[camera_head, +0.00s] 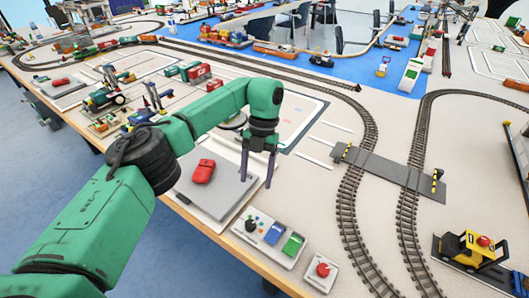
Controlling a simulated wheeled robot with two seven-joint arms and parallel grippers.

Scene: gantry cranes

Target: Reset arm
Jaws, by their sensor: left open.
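My left arm comes in from the lower left, green with black joints. Its gripper (257,168) points down over the table's near edge, with two purple-grey fingers apart and nothing between them. It is at the right part of a grey square plate (222,195). A small red car (203,171) sits on that plate, to the left of the fingers and apart from them. Whether the fingertips touch the plate or hover above it, I cannot tell. My right gripper does not show.
A control panel (268,238) with coloured switches and a red button box (321,270) stand in front of the gripper. Toy rail tracks (352,200) with a grey crossing (390,172) run on the right. Model vehicles crowd the left.

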